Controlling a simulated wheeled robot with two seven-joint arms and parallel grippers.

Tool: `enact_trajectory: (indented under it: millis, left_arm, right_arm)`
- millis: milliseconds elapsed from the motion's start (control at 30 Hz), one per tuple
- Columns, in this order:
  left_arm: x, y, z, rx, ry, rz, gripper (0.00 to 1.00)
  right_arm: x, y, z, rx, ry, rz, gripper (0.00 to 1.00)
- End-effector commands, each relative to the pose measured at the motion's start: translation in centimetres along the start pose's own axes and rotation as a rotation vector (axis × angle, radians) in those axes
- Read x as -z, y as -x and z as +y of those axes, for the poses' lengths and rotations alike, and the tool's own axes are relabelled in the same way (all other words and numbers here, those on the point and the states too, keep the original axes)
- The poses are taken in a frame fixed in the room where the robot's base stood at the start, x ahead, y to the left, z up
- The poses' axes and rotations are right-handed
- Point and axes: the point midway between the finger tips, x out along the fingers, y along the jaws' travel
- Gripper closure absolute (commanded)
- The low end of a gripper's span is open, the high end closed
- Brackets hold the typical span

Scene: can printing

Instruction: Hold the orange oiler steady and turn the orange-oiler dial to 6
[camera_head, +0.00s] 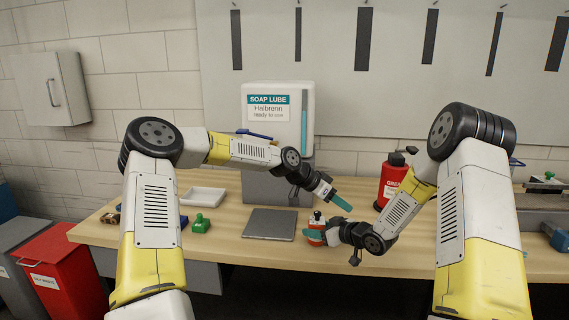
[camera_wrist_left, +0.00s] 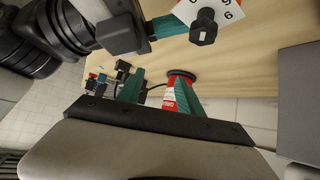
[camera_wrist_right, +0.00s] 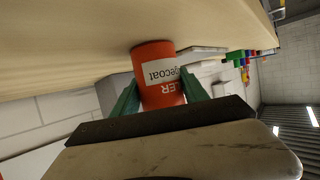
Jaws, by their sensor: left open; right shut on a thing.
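The orange oiler (camera_head: 315,226) stands upright near the table's front edge, with a white label and a dark knob on top. My right gripper (camera_head: 312,233) is shut around its body; in the right wrist view both teal fingers flank the orange oiler (camera_wrist_right: 157,68). In the left wrist view the oiler's dial (camera_wrist_left: 226,10) is a white plate with black numbers, a 6 among them, and a black knob (camera_wrist_left: 204,27). The plate's top is cut off and I cannot tell its setting. My left gripper (camera_head: 341,203) is open and empty, up and right of the oiler, apart from the knob.
A red can (camera_head: 392,182) with a black top stands behind my right forearm. A grey plate (camera_head: 269,224) lies left of the oiler, before the soap lube dispenser (camera_head: 281,123). A green stamp-like block (camera_head: 201,225) and white tray (camera_head: 203,196) are further left.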

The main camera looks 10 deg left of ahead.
Motion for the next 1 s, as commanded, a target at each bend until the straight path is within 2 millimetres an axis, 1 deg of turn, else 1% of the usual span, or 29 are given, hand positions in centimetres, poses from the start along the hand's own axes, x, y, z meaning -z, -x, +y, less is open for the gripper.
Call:
enact_trajectory:
  millis: [33,233,400,467,600,767,1000]
  left_arm:
    - [0.5,-0.2,0.0,-0.003,-0.046,-0.042,0.57]
    - [1.3,0.1,0.0,-0.033,-0.224,-0.21,0.57]
    - [0.8,1.0,-0.5,-0.083,-0.419,-0.368,0.57]
    - [0.3,1.5,-0.9,-0.111,-0.501,-0.428,0.57]
    - [0.0,3.3,-1.4,-0.184,-0.682,-0.556,0.57]
    - [0.3,6.1,-1.8,-0.281,-0.866,-0.682,0.57]
    - [2.0,10.1,-1.4,-0.415,-1.064,-0.805,0.57]
  right_arm:
    - [0.1,0.0,0.0,0.0,0.001,0.002,1.0]
    - [0.1,0.0,0.0,0.0,0.001,0.002,1.0]
    - [0.1,0.0,0.0,0.0,0.001,0.002,1.0]
    - [0.1,0.0,0.0,0.0,0.001,0.002,1.0]
    - [0.1,0.0,0.0,0.0,0.001,0.002,1.0]
    - [0.1,0.0,0.0,0.0,0.001,0.002,1.0]
    - [0.1,0.0,0.0,0.0,0.001,0.002,1.0]
